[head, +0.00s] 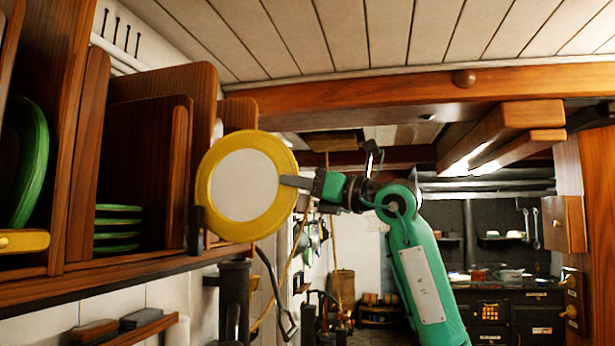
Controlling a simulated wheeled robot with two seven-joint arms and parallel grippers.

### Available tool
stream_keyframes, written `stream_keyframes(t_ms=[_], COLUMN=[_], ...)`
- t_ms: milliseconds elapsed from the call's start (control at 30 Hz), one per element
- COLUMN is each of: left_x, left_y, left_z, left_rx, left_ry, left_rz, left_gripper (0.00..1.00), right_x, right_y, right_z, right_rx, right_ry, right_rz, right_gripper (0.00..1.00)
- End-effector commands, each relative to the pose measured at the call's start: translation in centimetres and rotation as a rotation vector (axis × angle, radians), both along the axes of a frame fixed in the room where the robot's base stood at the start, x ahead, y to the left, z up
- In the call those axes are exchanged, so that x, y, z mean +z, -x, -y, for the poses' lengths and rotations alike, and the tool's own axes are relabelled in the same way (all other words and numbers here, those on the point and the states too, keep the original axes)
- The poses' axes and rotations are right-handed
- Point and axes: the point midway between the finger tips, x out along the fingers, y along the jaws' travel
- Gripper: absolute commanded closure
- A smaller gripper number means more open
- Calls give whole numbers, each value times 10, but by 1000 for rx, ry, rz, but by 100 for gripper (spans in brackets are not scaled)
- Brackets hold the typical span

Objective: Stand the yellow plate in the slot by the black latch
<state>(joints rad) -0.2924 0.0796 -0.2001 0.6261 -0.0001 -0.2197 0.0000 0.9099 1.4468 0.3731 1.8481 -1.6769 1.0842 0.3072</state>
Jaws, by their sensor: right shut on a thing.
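The yellow plate (240,187), with a broad yellow rim and a pale centre, is held upright, its face towards me. My right gripper (300,183) is shut on its right edge, with the green arm reaching in from the right. The plate is at the right end of the wooden rack (140,160) and covers part of a divider there. A small upright black piece (195,229), apparently the black latch, stands at the shelf edge by the plate's lower left. I cannot tell whether they touch, or whether the plate is inside a slot. My left gripper is out of view.
Green plates (118,228) lie stacked in a rack compartment, and another green plate (28,165) stands at far left behind a yellow bar (22,242). A dark post (235,300) rises below the plate. A wooden beam (370,98) crosses above. The space right of the plate holds my arm.

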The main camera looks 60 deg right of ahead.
Motion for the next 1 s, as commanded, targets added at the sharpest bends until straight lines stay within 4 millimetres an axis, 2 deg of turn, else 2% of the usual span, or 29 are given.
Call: stream_keyframes(t_ms=[233,667,1000], left_x=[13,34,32], left_y=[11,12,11], left_z=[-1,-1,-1], left_rx=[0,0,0], left_ry=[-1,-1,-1], left_rz=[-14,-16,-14], left_gripper=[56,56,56], right_x=[2,2,0], right_y=[-19,-51,-50], right_z=[-6,-15,-15], right_rx=[2,1,0], right_ry=[-1,-1,0], right_rz=[1,1,3], right_gripper=[100,100,100])
